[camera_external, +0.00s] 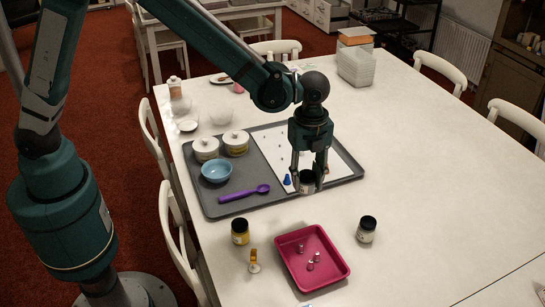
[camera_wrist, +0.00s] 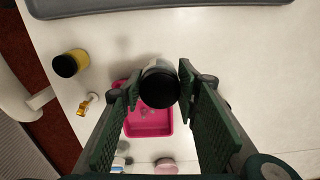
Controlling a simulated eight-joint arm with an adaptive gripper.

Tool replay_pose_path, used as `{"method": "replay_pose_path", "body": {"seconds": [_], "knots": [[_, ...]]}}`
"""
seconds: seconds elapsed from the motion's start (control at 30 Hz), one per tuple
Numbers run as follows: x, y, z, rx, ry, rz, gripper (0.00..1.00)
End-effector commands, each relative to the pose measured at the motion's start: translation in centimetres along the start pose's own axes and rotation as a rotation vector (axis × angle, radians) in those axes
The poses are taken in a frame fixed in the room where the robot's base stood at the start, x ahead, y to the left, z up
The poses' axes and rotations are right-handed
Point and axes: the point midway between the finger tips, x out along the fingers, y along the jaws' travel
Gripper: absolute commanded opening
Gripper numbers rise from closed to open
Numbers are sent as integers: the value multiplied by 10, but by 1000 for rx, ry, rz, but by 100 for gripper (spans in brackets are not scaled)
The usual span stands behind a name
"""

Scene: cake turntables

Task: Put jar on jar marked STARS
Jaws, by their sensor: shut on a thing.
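My gripper (camera_external: 307,178) is shut on a jar with a black lid (camera_external: 307,187), above the near edge of the white sheet as seen in the outside view. In the wrist view the held jar (camera_wrist: 160,89) is between the fingers, its black lid facing the camera. A jar with a yellow label and black lid (camera_external: 240,231) stands upright left of the pink tray; it also shows in the wrist view (camera_wrist: 70,63). A jar with a pale label and black lid (camera_external: 366,229) stands upright right of that tray. No STARS marking is legible on any jar.
The pink tray (camera_external: 335,274) holds several small metal-topped items. A small amber-topped item (camera_external: 254,262) stands beside it. The grey tray (camera_external: 214,209) bears two lidded pots (camera_external: 236,144), a blue bowl (camera_external: 216,171) and a purple spoon (camera_external: 244,194). The table's right side (camera_external: 440,200) is clear.

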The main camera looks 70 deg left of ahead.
Motion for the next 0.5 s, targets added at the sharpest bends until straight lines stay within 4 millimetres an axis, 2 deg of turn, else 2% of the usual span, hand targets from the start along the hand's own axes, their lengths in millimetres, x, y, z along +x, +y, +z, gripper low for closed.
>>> {"method": "replay_pose_path", "body": {"seconds": [0.03, 0.5], "knots": [[-6, 15, -3, -2, 0, 0, 17], [-35, 143, -16, -51, 0, 0, 17]]}}
